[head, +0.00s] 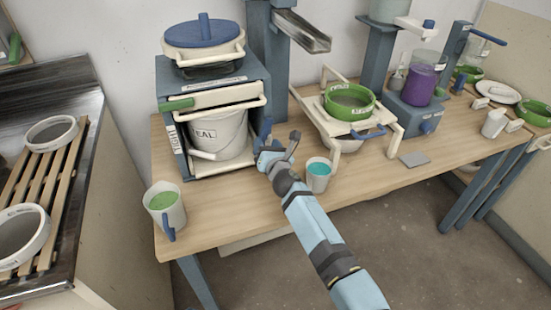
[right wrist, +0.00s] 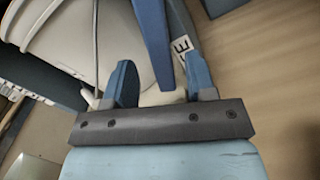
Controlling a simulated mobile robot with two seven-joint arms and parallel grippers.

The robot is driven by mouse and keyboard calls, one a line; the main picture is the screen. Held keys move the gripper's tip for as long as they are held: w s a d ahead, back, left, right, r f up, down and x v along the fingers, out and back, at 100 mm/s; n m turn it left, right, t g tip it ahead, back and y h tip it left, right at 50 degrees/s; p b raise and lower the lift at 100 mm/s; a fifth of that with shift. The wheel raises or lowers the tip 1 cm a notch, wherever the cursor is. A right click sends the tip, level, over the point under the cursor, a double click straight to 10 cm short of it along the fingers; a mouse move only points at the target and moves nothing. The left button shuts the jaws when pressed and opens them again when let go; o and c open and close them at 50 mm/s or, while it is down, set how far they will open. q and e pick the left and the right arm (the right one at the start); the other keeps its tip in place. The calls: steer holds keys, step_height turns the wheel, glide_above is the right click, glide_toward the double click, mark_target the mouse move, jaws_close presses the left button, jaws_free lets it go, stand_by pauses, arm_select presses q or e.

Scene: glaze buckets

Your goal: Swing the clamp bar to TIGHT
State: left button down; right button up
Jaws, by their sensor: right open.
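A blue bar (right wrist: 153,40), which looks like the clamp bar, runs down between the fingers of my right gripper (right wrist: 160,78) in the right wrist view. The fingers are open, with a gap on each side of the bar. In the head view, my right gripper (head: 279,146) is at the right front edge of the blue press frame (head: 244,78), and the blue bar (head: 264,129) shows just left of its fingers. A white label (right wrist: 182,45) ending in "E" is partly hidden behind the bar. My left gripper is not in view.
A white bucket (head: 217,133) stands inside the press. A cup of turquoise glaze (head: 318,176) stands close to the right of my forearm. A jug of green glaze (head: 164,206) is at the table's left front. A sieve stand (head: 325,118) is to the right.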

steer(key=p+v, duration=0.2)
steer(key=v, duration=0.9)
steer(key=shift+s+p, duration=0.3)
steer(key=shift+p, duration=0.1)
steer(key=shift+d+r, duration=0.1)
steer(key=shift+d, duration=0.05)
